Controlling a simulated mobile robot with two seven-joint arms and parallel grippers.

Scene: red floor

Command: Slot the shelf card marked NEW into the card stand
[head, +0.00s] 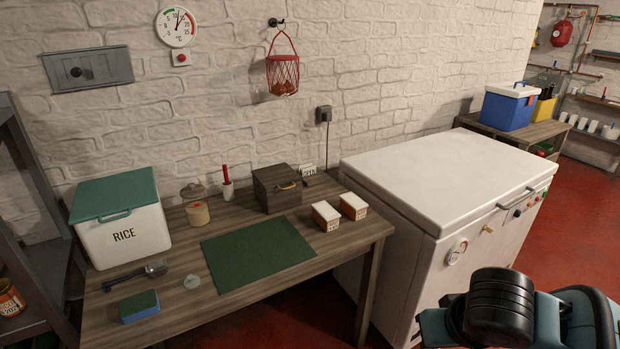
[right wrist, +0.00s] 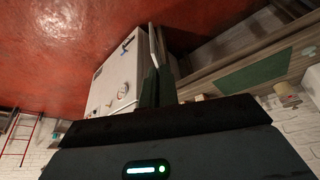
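A small white card with dark lettering (head: 308,170) stands at the back of the wooden table, right behind the brown wooden box; its text is too small to read surely, and I cannot tell whether it sits in a stand. No card clearly marked NEW can be made out. My right arm shows at the lower right of the head view, its gripper out of frame there. My left gripper is in neither view.
The table (head: 180,233) holds a green mat (head: 257,253), RICE bin (head: 121,231), brown box (head: 277,188), two small white-and-brown boxes (head: 326,216) (head: 353,206), jar (head: 197,213), scoop (head: 138,275) and sponge (head: 139,306). A white chest freezer (head: 440,175) stands right of it.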

